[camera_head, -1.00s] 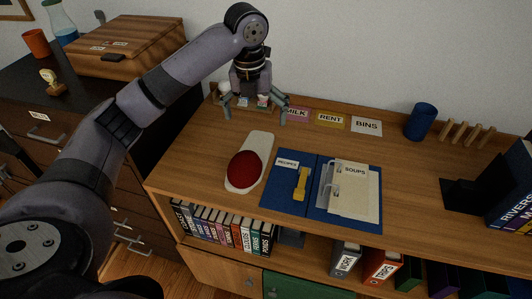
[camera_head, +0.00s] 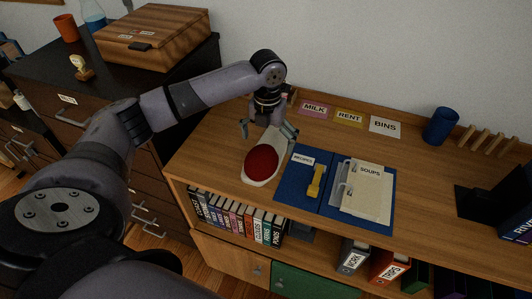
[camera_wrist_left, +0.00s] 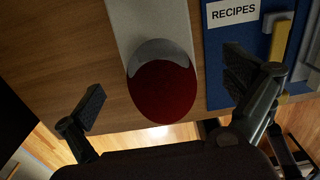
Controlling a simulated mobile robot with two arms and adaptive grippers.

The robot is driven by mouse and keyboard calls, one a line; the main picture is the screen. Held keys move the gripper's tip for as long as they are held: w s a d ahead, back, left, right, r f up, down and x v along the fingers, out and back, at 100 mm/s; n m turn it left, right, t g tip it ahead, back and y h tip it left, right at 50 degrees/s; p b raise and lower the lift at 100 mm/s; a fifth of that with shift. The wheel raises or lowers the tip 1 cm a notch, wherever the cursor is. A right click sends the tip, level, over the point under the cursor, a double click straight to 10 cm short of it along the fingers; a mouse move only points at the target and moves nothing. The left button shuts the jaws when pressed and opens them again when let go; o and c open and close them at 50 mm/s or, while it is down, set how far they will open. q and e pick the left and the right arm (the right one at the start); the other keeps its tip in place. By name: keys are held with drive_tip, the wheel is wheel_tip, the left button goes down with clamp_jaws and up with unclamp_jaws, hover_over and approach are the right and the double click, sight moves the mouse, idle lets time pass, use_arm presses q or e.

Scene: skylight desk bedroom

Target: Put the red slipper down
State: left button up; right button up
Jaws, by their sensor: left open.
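The red slipper (camera_head: 261,162), with a pale sole, lies on the wooden shelf top (camera_head: 212,150), left of the blue folder. It also shows in the left wrist view (camera_wrist_left: 162,90), between the two fingers and apart from both. My left gripper (camera_head: 267,137) is open and empty, above the slipper's far end in the head view. In the left wrist view the fingers (camera_wrist_left: 168,92) are spread wide, one over bare wood and one over the blue folder's edge. My right gripper is not in view.
The blue folder (camera_head: 298,185), labelled RECIPES, lies right of the slipper with a yellow object (camera_head: 315,182) on it. MILK, RENT and BINS cards (camera_head: 384,126) lie behind. A blue cup (camera_head: 440,126) stands at the back right. Books (camera_head: 235,217) fill the shelf below.

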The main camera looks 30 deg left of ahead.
sight(265, 146)
use_arm(q)
drive_tip(key=f, duration=0.1)
drive_tip(key=f+p, duration=0.1)
drive_tip(key=f, duration=0.2)
drive_tip(key=shift+s+a+f, duration=0.2)
drive_tip(key=shift+s+f, duration=0.05)
drive_tip(key=shift+s, duration=0.1)
drive_tip(key=shift+f, duration=0.25)
drive_tip(key=shift+c, duration=0.4)
drive_tip(key=c, duration=1.3)
drive_tip(key=shift+o, duration=0.2)
drive_tip(key=shift+r, duration=0.1)
